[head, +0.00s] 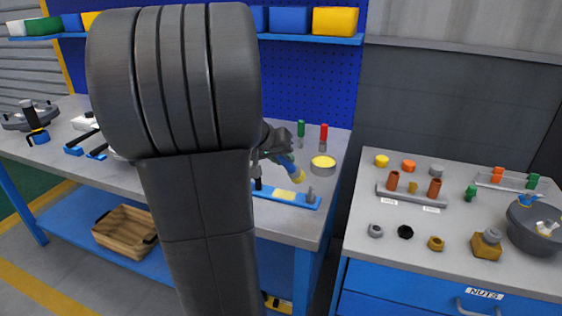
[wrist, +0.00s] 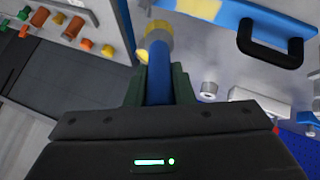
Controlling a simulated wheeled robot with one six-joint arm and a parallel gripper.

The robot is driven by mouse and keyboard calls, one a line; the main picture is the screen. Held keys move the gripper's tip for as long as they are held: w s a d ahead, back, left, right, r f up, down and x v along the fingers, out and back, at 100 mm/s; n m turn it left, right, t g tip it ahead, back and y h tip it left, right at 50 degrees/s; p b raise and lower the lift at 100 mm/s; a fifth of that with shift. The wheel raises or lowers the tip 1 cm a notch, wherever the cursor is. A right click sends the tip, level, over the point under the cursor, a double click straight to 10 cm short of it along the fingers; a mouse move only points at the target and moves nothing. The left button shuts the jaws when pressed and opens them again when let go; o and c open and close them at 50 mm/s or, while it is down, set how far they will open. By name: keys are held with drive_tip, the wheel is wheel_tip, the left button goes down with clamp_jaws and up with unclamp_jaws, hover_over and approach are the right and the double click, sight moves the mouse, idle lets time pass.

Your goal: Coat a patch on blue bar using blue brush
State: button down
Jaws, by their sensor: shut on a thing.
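The blue bar (head: 308,204) lies on the grey bench in the head view, its left part hidden behind my arm. It carries a pale yellow patch (head: 285,195) and a grey peg near its right end. In the wrist view the bar (wrist: 232,14) crosses the top, with the patch (wrist: 200,8) and a black handle. My gripper (wrist: 158,85) is shut on the blue brush (wrist: 158,70). In the head view my gripper (head: 282,160) is above the bar, partly hidden.
A round tin with a yellow top (head: 323,162) stands behind the bar. Green (head: 301,130) and red (head: 324,133) handled tools stand behind it. A cabinet (head: 440,268) at right holds several nuts, pegs and a dark bowl (head: 535,222). A gap separates bench and cabinet.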

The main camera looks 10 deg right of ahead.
drive_tip(key=shift+r+p, duration=0.6)
drive_tip(key=shift+r, duration=0.7)
